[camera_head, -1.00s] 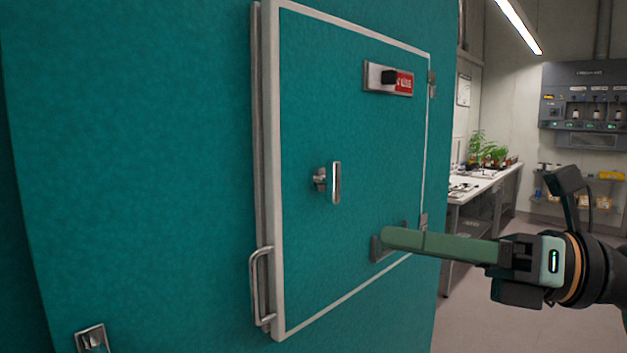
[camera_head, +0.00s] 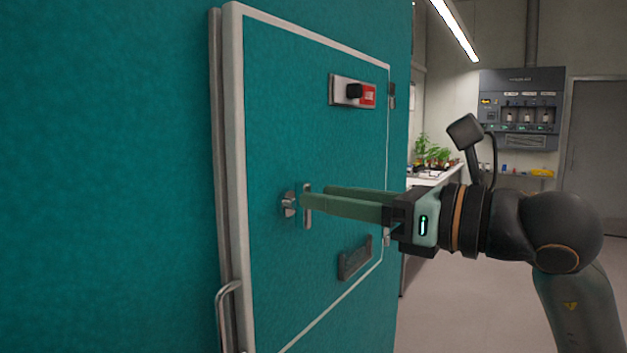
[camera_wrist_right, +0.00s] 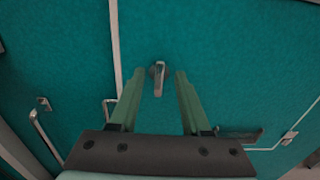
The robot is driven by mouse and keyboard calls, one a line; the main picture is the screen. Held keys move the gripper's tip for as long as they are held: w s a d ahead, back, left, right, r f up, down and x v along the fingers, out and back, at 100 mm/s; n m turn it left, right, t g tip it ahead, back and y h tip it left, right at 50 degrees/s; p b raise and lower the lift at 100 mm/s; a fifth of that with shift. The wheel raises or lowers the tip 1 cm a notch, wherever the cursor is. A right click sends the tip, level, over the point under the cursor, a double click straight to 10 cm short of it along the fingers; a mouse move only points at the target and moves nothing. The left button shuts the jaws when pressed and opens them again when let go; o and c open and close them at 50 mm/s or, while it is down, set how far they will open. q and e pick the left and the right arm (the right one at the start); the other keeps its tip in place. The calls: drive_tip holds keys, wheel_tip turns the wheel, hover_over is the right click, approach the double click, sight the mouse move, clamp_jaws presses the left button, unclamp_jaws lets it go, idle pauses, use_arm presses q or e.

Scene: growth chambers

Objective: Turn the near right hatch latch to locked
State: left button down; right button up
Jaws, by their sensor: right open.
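The teal hatch (camera_head: 275,115) has a pale frame and fills the middle of the head view. Its latch (camera_head: 289,204) is a metal boss with a narrow lever (camera_head: 307,215) standing upright in the head view. My right gripper (camera_head: 315,195) reaches in from the right with its green fingers open and empty. The near finger covers part of the lever. In the right wrist view the latch (camera_wrist_right: 158,80) lies between and just ahead of the two fingertips, its lever pointing toward the palm. Contact cannot be told. My left gripper is in neither view.
A dark plate (camera_head: 355,258) is below the latch. A bar handle (camera_head: 226,310) stands out at lower left. A bench with plants (camera_head: 433,155) is behind at right; the floor there is clear.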

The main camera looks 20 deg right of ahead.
drive_tip(key=shift+x, duration=1.55)
drive_tip(key=shift+c, duration=0.2)
clamp_jaws()
